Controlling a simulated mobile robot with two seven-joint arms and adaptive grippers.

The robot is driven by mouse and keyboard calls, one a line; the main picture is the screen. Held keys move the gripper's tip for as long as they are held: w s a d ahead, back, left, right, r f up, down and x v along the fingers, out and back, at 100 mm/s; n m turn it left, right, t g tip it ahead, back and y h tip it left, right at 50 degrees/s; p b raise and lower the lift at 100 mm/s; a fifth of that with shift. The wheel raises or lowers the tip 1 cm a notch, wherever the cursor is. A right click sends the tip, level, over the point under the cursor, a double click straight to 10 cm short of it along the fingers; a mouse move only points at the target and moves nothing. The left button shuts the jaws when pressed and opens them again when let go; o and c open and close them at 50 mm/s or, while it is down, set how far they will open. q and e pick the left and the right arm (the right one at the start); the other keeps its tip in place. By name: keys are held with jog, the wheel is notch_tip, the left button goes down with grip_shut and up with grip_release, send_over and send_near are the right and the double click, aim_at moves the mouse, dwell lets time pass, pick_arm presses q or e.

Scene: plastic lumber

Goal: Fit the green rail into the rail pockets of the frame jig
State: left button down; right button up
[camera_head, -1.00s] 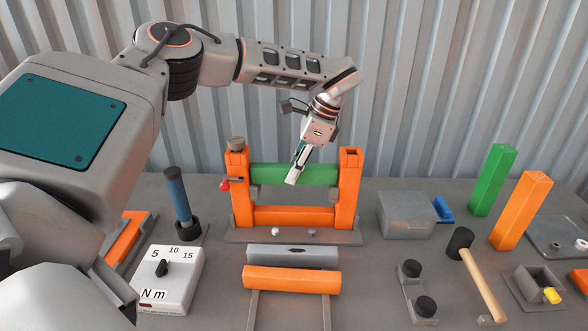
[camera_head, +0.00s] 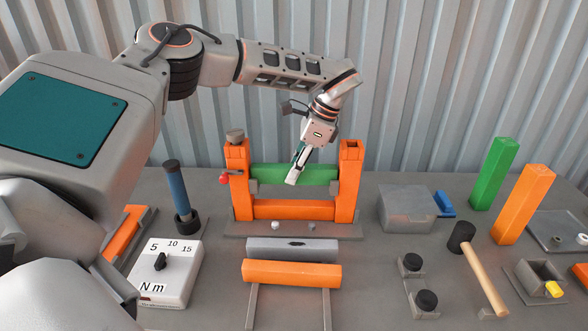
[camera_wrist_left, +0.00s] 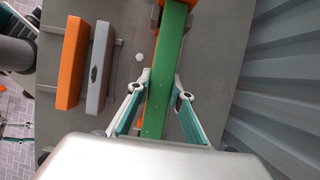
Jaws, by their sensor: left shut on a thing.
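The green rail (camera_head: 321,175) lies level between the two upright orange posts of the frame jig (camera_head: 348,200), below the post tops. Its ends meet the posts' inner sides, by small grey pieces; I cannot tell how deep they sit in the pockets. My left gripper (camera_head: 294,178) comes from above and is shut on the green rail near its middle. In the left wrist view the fingers (camera_wrist_left: 163,88) stand on both sides of the rail (camera_wrist_left: 167,65). An orange rail (camera_head: 294,210) spans the posts lower down. My right gripper is not in view.
A grey bar (camera_head: 270,251) and an orange bar (camera_head: 290,273) lie in front of the jig. A torque box (camera_head: 175,285) and a blue-handled tool (camera_head: 177,190) stand left. A grey box (camera_head: 407,212), a mallet (camera_head: 480,275) and upright green (camera_head: 494,175) and orange posts (camera_head: 522,205) stand right.

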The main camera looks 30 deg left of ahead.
pick_arm(q)
jog(key=shift+f, duration=0.45)
jog(key=c, duration=1.7)
grip_release()
jog(key=v, duration=1.2)
jog(key=shift+r, duration=0.15)
